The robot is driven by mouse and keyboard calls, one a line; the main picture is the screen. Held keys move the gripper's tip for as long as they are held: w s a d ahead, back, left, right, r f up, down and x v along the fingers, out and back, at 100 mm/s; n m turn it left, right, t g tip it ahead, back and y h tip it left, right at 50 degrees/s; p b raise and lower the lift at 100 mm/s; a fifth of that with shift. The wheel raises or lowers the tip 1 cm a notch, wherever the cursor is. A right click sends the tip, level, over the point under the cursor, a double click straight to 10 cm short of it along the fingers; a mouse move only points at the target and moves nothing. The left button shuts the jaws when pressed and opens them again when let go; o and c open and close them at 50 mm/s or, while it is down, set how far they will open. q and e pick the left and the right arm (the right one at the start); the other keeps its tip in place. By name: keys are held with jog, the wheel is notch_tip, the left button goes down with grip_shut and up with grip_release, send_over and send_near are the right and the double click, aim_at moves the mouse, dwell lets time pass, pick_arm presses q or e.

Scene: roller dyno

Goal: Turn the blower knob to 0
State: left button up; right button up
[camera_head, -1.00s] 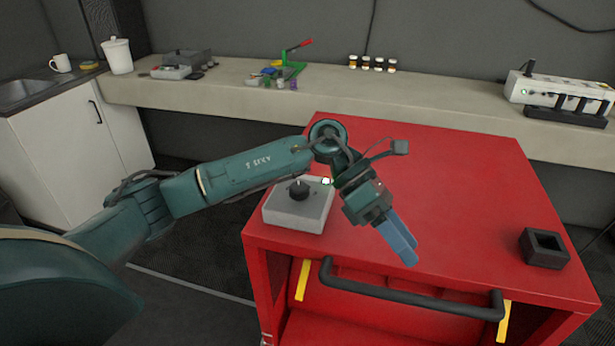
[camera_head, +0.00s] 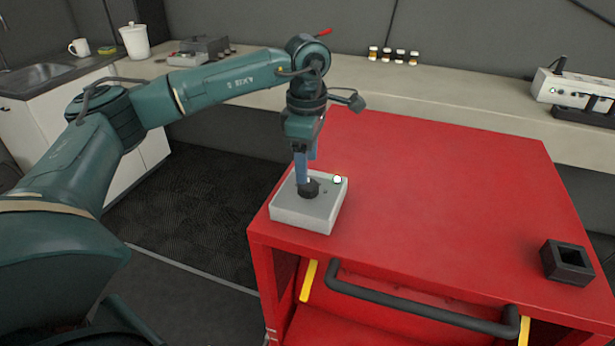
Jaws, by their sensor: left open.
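The blower knob (camera_head: 308,188) is a black round knob on top of a light grey control box (camera_head: 303,214). The box sits at the left front corner of the red cart, with a small bright light on its far right corner. My left gripper (camera_head: 306,180) points straight down over the box, its blue fingers open at the knob. The fingers hide part of the knob, and I cannot tell whether they touch it. The knob's pointer and any markings are too small to read. My right gripper is not in view.
The red cart (camera_head: 440,200) has a black front handle (camera_head: 420,306) and a clear middle top. A black square holder (camera_head: 567,262) stands at its right. Behind are a long bench (camera_head: 460,92) with small jars (camera_head: 394,56), a white power unit (camera_head: 575,90) and a sink at left.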

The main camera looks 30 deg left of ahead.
aim_at(308, 188)
pick_arm(q)
notch_tip(308, 188, down, 5)
jog(key=shift+r, duration=0.1)
jog(key=shift+f, duration=0.3)
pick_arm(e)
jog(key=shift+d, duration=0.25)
pick_arm(q)
jog(key=shift+c, duration=0.5)
jog(key=c, duration=0.9)
